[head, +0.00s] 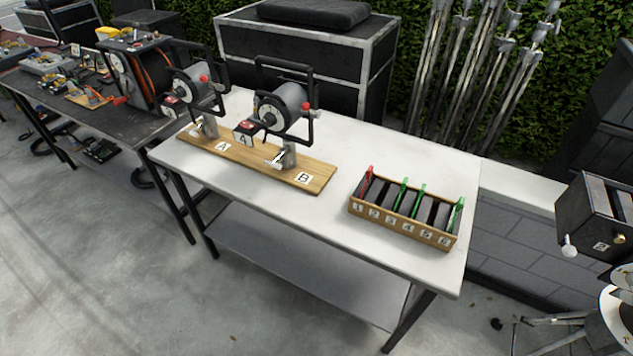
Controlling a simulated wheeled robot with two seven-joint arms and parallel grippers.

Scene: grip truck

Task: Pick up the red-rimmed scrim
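A red-rimmed scrim (367,182) stands upright in a wooden slotted box (401,224) on the white table, at the slot labelled 1 on the box's left end. Green-rimmed scrims stand in the same box: one near the middle (400,195), one just right of it (419,201), and one at the right end (456,213). The scrims' lower parts are hidden inside the box. Neither of my grippers is in view.
Two lamps, left (198,86) and right (287,108), stand on a wooden board (235,162) marked A and B. The white table (370,150) is clear behind the box. A dark, cluttered table (130,125) is at left; metal stands (475,70) rise behind.

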